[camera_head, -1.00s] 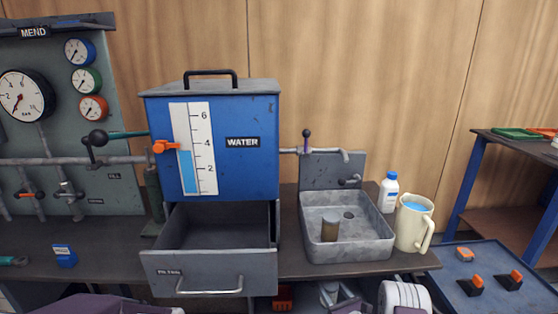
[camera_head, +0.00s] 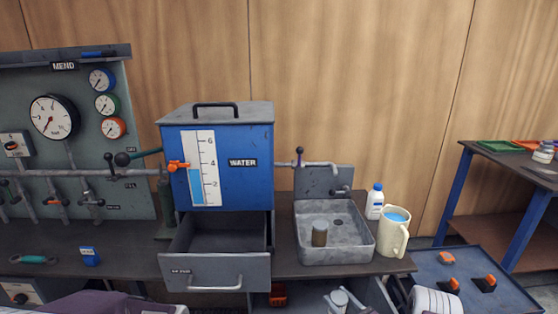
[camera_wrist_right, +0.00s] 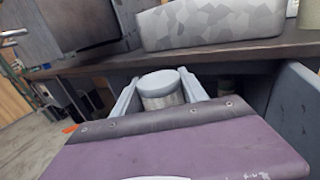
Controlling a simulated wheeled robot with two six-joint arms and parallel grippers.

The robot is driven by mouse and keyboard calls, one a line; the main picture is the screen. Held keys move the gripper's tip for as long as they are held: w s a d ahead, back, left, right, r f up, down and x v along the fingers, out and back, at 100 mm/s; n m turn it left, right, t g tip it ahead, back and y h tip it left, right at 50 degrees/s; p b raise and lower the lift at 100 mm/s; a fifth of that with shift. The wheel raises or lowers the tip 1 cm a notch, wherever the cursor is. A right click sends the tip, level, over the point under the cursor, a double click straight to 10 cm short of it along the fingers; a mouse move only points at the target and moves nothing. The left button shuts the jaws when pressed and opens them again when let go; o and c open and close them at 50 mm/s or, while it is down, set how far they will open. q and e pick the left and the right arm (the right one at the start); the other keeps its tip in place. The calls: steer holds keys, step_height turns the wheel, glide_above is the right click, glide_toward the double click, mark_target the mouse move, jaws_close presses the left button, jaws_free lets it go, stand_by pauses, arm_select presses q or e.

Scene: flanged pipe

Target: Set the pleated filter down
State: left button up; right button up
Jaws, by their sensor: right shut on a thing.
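A pale, short cylinder, which I take for the pleated filter (camera_head: 339,298), shows at the bottom of the head view. My right gripper (camera_head: 345,304) is shut on it. In the right wrist view the filter (camera_wrist_right: 160,90) stands between the two pale fingers, its round grey top showing; its lower part is hidden by the gripper body. It is held in front of the bench, near the front edge below the sink. My left gripper is out of view.
The bench top (camera_head: 120,262) has free room left of the open, empty-looking drawer (camera_head: 215,270). A jug (camera_head: 393,235) and white bottle (camera_head: 375,203) stand right of the sink.

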steer(key=s+r+p, duration=0.8)
steer(key=r+p, duration=0.3)
steer(key=r, duration=0.3)
steer(key=s+r+p, duration=0.8)
steer(key=r+p, duration=0.3)
steer(key=r, duration=0.3)
steer(key=shift+s+h+p, duration=0.3)
steer(key=shift+s+p, duration=0.05)
steer(key=shift+s, duration=0.05)
